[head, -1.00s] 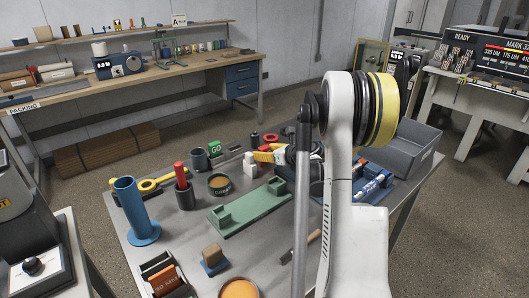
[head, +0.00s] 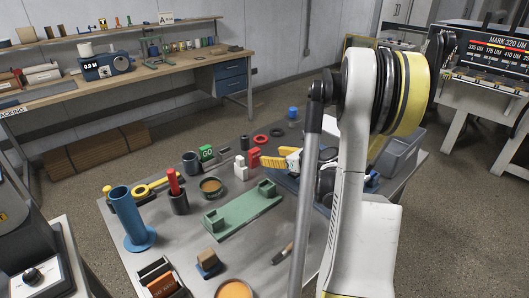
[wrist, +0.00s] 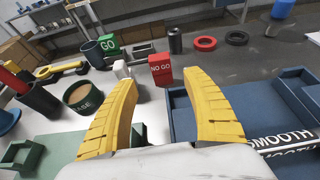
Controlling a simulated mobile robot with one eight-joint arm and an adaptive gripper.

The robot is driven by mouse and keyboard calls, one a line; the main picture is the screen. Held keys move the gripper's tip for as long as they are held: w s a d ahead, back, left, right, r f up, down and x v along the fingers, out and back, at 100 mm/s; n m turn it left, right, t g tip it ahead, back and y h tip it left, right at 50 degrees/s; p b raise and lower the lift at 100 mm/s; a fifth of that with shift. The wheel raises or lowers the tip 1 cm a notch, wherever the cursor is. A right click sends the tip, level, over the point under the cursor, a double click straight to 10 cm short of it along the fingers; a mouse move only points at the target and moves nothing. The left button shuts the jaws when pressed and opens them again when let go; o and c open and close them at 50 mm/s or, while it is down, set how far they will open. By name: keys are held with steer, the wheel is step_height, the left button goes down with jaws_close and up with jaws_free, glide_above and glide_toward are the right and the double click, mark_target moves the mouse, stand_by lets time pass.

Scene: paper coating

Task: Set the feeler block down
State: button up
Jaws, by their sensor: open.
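No block here is labelled as a feeler block. A red block marked NO GO (wrist: 161,76) stands upright on the grey table just beyond my fingertips; in the head view it is the red block (head: 253,157). A green block marked GO (wrist: 109,46) stands farther back to the left, also in the head view (head: 207,152). My gripper (wrist: 160,82) has its two yellow fingers spread wide, with nothing held between them. In the head view it (head: 276,160) is low over the table, right of the red block, partly hidden by my arm.
A small white block (wrist: 121,70) stands left of the red one. A round tin (wrist: 83,97), a dark cup (wrist: 92,54) and a green stand (head: 243,213) are to the left. Red (wrist: 204,43) and black rings lie behind.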

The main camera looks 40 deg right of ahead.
steer(key=s+a+r+n+g+y, duration=0.15)
steer(key=a+r+n, duration=0.25)
steer(key=a+n, duration=0.75)
steer(key=a+r+n+g+y, duration=0.1)
steer(key=a+r+n+g, duration=0.2)
steer(key=a+n, duration=0.85)
steer(key=s+a+n+g+h, duration=0.1)
steer(key=s+a+n+g, duration=0.1)
steer(key=s+a+n, duration=1.1)
steer(key=s+a, duration=0.2)
steer(key=a, duration=0.2)
steer(key=shift+r+n+h, duration=0.25)
steer(key=shift+n+h, duration=0.05)
steer(key=shift+h, duration=0.05)
